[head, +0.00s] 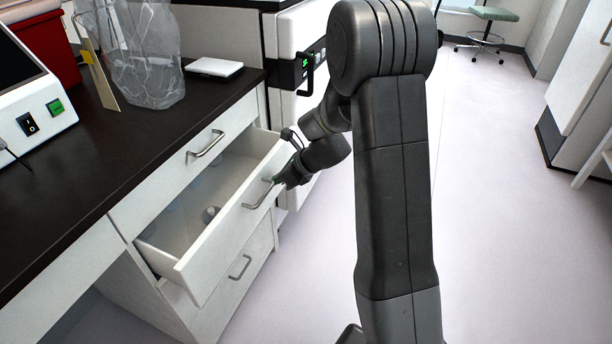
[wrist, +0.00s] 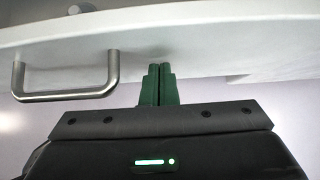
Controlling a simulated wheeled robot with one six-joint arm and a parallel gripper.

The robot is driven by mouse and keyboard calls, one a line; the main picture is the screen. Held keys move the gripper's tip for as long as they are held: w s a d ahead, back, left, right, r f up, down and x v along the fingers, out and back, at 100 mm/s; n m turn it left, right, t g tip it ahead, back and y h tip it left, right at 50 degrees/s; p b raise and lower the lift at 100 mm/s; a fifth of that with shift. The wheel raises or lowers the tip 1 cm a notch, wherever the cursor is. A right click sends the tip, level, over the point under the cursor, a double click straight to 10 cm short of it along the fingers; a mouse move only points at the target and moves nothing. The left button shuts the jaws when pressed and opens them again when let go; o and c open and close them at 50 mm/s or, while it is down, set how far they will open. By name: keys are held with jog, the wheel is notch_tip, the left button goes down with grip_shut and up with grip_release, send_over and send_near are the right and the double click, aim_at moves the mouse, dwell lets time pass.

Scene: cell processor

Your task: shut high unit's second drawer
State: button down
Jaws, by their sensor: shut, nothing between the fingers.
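The second drawer (head: 225,232) of the high unit is pulled well out in the head view, below a shut top drawer. Its bar handle (head: 262,194) is on the front and also shows at the left of the wrist view (wrist: 66,94). My gripper (head: 279,181) is at the right part of the drawer front, beside the handle and not around it. In the wrist view my gripper's green fingers (wrist: 159,70) are together and empty, with their tips at the drawer front (wrist: 215,45). Whether they touch it I cannot tell.
The shut top drawer's handle (head: 206,144) and a lower drawer's handle (head: 240,267) stick out above and below. The dark countertop (head: 130,130) holds a clear bag (head: 140,60) and a white device (head: 30,95). A small round item (head: 210,214) lies inside the open drawer. Floor (head: 510,220) at right is clear.

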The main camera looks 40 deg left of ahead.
jog(key=s+a+p, duration=0.1)
jog(key=a+p, duration=0.1)
jog(key=a, duration=0.2)
jog(key=s+a+p, duration=0.1)
jog(key=a+p, duration=0.1)
jog(key=a, duration=0.2)
jog(key=s+a+p, duration=0.1)
jog(key=a, duration=0.3)
jog(key=shift+a+p, duration=0.3)
jog(key=shift+p, duration=0.1)
jog(key=shift+a+r, duration=0.1)
jog(key=shift+a, duration=0.2)
jog(key=shift+r, duration=0.1)
